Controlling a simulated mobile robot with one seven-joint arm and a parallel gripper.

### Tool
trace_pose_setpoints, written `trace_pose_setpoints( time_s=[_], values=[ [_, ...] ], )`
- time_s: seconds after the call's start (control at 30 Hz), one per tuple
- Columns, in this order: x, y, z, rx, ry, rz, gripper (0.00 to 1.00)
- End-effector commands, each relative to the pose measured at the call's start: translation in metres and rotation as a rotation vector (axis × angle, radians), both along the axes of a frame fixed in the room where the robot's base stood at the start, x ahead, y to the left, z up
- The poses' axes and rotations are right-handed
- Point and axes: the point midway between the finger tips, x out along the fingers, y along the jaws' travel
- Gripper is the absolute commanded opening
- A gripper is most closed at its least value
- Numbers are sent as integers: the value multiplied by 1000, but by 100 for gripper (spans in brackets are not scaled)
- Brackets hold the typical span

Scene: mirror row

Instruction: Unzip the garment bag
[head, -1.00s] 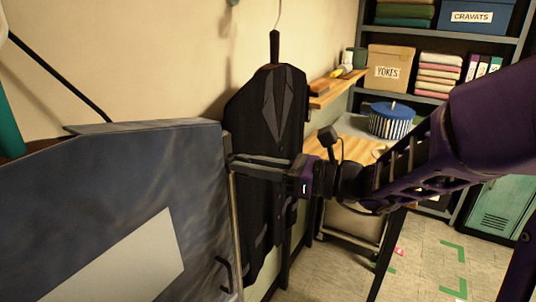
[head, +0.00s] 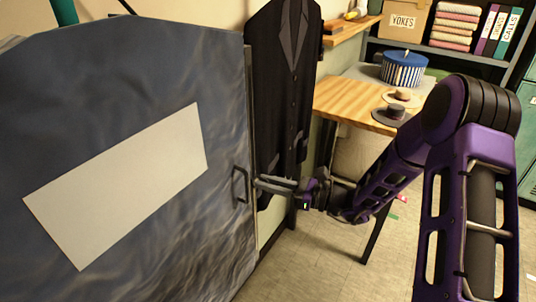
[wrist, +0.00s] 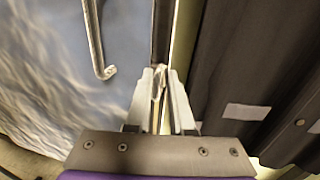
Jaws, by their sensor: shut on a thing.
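The garment bag (head: 90,110) is a large blue-grey bag with a white panel, filling the left of the head view. It also shows at the left of the wrist view (wrist: 50,70). Its right edge has a narrow strip (wrist: 162,30), dark above the fingers. My gripper (head: 258,184) is at this right edge, about level with a dark loop handle (head: 240,185) on the bag. In the wrist view my gripper (wrist: 160,92) is shut on a small metal zip pull (wrist: 158,85), partly hidden between the fingers.
A dark suit coat (head: 280,80) hangs against the wall just right of the bag, close to my gripper. Beyond are a wooden table (head: 350,100) with small hats, a striped hatbox (head: 403,68) and shelves. Open floor (head: 330,250) lies below.

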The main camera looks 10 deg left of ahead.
Motion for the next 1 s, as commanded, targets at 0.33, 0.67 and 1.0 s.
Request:
trace_pose_setpoints(
  time_s=[0.33, 0.67, 1.0],
  values=[
    [-10, 6, -125, 4, 15, 21, 0],
    [-9, 6, -231, 1, 11, 20, 0],
    [-10, 6, -299, 0, 10, 20, 0]
  ],
)
